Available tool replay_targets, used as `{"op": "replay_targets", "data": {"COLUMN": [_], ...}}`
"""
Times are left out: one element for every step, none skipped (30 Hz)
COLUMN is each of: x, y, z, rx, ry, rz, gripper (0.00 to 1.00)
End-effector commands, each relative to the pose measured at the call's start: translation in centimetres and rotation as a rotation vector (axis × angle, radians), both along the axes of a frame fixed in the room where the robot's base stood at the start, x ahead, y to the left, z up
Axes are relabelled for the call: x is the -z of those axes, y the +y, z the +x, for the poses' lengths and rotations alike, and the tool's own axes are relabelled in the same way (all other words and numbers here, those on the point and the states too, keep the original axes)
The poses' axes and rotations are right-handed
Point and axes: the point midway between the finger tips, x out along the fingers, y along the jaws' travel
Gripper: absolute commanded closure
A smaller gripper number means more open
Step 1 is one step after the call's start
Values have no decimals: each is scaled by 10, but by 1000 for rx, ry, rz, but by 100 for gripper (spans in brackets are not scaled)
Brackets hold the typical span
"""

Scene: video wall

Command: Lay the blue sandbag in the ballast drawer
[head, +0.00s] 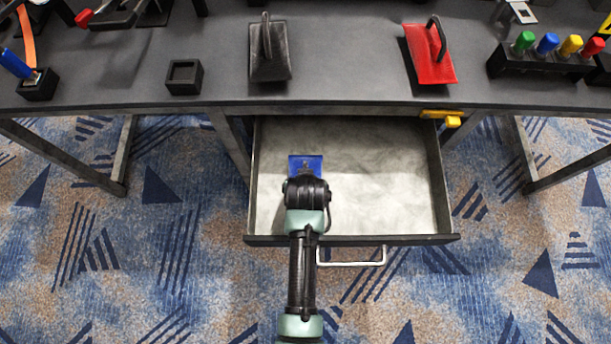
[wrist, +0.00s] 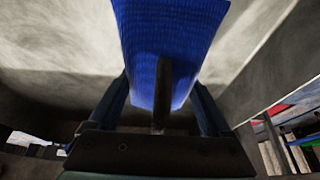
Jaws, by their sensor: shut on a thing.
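The blue sandbag (head: 306,161) shows just beyond my gripper (head: 306,178) in the head view, over the left part of the open ballast drawer (head: 390,190). In the wrist view the sandbag (wrist: 168,40) is a blue woven block with a dark handle, between the two fingers of my gripper (wrist: 162,100). My gripper is shut on it. My arm hides the near part of the bag in the head view. I cannot tell whether the bag touches the drawer floor. The drawer is pulled out below the table, with a pale floor and a front handle (head: 352,262).
On the dark table (head: 340,75) above the drawer lie a black sandbag (head: 269,55) and a red sandbag (head: 432,58). A yellow latch-like piece (head: 445,117) sits at the drawer's upper right. The right part of the drawer floor is clear.

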Motion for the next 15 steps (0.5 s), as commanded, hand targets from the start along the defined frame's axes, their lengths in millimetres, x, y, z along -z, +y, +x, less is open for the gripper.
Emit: {"op": "replay_targets", "data": {"x": [-2,-1,0,1,4,4,4,4,4,4,4,4,4,3,2], "y": [-1,-1,-1,0,0,0,0,0,0,0,0,0,0,0,0], "z": [3,3,3,3,0,0,0,0,0,0,0,0,0,0,0], "rx": [0,-1,-1,-1,0,0,0,0,0,0,0,0,0,0,0], "ry": [-9,-9,-9,-9,1,1,1,1,1,1,1,1,1,1,1], "rz": [-1,-1,-1,-1,0,0,0,0,0,0,0,0,0,0,0], "gripper": [100,100,100,100,16,9,3,0,0,0,0,0,0,0,0]}}
